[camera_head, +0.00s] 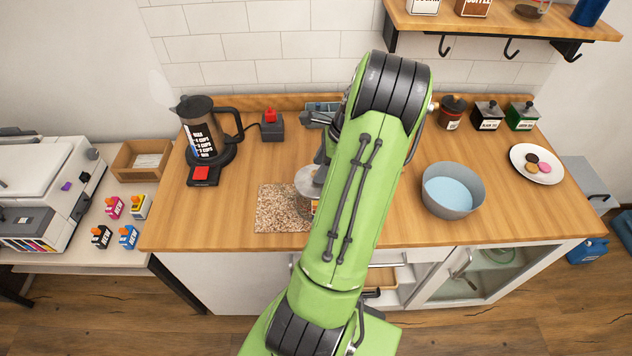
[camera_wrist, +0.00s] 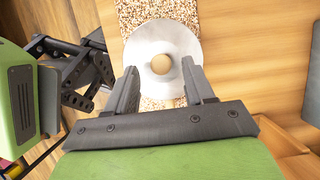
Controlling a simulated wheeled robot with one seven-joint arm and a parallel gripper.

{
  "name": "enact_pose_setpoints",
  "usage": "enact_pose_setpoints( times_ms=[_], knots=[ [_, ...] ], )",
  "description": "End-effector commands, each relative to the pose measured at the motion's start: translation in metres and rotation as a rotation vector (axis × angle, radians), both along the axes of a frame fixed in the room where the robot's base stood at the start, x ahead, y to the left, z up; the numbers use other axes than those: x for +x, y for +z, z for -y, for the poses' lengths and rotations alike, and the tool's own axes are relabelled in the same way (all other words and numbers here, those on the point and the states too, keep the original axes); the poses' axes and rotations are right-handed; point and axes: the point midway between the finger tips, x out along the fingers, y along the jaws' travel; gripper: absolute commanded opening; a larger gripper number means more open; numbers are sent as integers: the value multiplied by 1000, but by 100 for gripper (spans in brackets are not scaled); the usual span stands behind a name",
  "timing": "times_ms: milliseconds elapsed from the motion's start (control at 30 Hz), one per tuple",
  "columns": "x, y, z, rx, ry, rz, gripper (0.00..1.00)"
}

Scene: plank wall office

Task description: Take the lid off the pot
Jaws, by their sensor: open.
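The pot's round grey lid (camera_wrist: 190,48) with a pale wooden knob (camera_wrist: 161,64) shows in the wrist view, seen from above. In the head view only the left part of the lid (camera_head: 306,180) shows; my arm hides the rest, and the pot under it is mostly hidden. My gripper (camera_wrist: 161,80) is open in the wrist view, its two fingers on either side of the knob in the picture. I cannot tell how far above the knob they are. Nothing is between the fingers apart from the view of the knob.
The pot stands at a speckled board (camera_head: 275,208) on the wooden counter (camera_head: 400,222). A kettle (camera_head: 205,130) stands at left. A grey bowl of blue liquid (camera_head: 453,190) and a plate of cookies (camera_head: 522,168) are at right. Canisters (camera_head: 487,115) line the back.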

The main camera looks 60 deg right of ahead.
Motion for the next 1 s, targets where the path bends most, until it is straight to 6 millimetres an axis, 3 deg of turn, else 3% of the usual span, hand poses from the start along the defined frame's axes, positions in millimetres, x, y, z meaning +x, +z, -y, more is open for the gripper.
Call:
enact_pose_setpoints(
  times_ms=[100,367,700,1000],
  knots=[
    [6,-17,-3,2,-1,0,53],
    [7,-20,-4,-1,0,0,52],
    [7,-19,-3,0,0,0,0],
    [7,-12,-3,-3,0,1,0]
  ],
)
